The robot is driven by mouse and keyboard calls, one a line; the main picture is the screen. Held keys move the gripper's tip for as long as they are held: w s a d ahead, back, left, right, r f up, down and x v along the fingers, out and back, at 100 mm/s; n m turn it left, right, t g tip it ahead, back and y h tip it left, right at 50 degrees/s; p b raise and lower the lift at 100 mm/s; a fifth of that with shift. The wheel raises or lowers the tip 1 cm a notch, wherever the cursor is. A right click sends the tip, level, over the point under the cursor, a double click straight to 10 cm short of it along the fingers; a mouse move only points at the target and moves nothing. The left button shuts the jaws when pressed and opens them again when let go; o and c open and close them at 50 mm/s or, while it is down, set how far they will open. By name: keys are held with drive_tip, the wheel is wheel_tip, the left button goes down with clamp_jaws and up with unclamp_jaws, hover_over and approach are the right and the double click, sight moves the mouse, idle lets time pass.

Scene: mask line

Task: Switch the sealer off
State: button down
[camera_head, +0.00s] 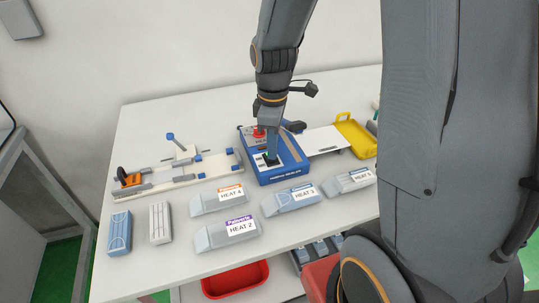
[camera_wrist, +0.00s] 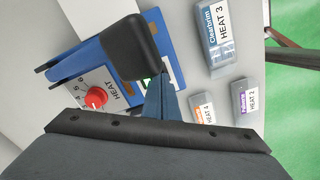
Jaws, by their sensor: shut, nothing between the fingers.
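The sealer (camera_head: 290,171) is a blue box on the white table, in the middle of the head view. In the wrist view its blue body (camera_wrist: 78,60) shows with a black padded lever (camera_wrist: 132,48) and a red knob (camera_wrist: 96,98) beside a HEAT scale. The knob also shows in the head view (camera_head: 258,132). My gripper (camera_head: 271,155) is shut and empty, pointing down at the sealer's top by a dark patch. Its fingers show in the wrist view (camera_wrist: 163,88), beside the lever. The fingers hide the switch area, so I cannot tell contact or the switch's position.
Labelled pouches, among them HEAT 4 (camera_head: 219,200), HEAT 2 (camera_head: 228,233) and HEAT 3 (camera_head: 291,200), lie in front of the sealer. A yellow tray (camera_head: 357,138) is to the right. A red bin (camera_head: 236,280) is below the table's front edge.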

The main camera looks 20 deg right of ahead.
drive_tip(key=shift+f, duration=0.35)
drive_tip(key=shift+r, duration=0.2)
wheel_tip(320, 180, up, 7)
drive_tip(key=p, duration=0.6)
drive_tip(key=shift+f, duration=0.15)
drive_tip(key=shift+s, duration=0.1)
idle(0.4)
drive_tip(key=s+m+t+b, duration=0.1)
drive_tip(key=s+m+b, duration=0.2)
drive_tip(key=s+m, duration=0.6)
drive_tip(key=f+m, duration=0.1)
drive_tip(key=m, duration=0.2)
drive_tip(key=shift+s+a, duration=0.1)
